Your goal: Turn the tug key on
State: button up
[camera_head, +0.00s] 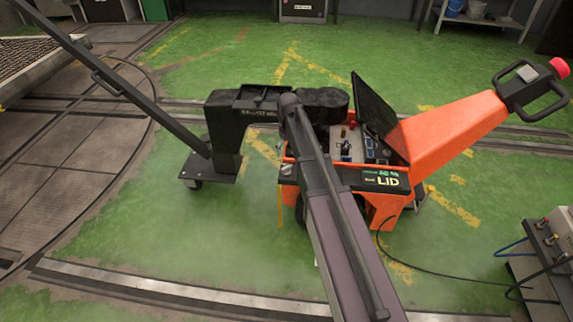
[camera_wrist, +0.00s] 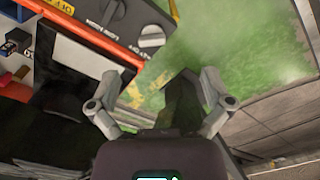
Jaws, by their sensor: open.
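The orange tug (camera_head: 440,132) stands on the green floor with its dark lid (camera_head: 372,110) raised over an open control bay (camera_head: 352,148). A light grey rotary knob (camera_wrist: 151,37) sits on a dark labelled panel (camera_wrist: 105,22) in the wrist view. I cannot tell for sure whether it is the key, and its label is too blurred to read. My gripper (camera_wrist: 160,80) is open and empty, with its fingers apart below the knob in the picture and not touching it. In the head view my arm hides part of the tug, and the gripper fingers cannot be made out.
The tug's long handle has a red button (camera_head: 559,67) at its end. A box with cables (camera_head: 545,245) stands at the lower right. A dark wheeled frame (camera_head: 225,135) stands left of the tug. Rails cross the floor, which is clear in front.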

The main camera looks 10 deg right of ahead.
send_over(286, 167)
jog(key=shift+w+r+n, duration=0.1)
jog(key=shift+r+n, duration=0.3)
jog(key=shift+d+f, duration=0.1)
jog(key=shift+f, duration=0.1)
notch_tip(286, 167, down, 13)
jog(key=b, duration=1.3)
jog(key=shift+f, duration=0.2)
jog(key=shift+c, duration=0.2)
jog(key=c, duration=1.1)
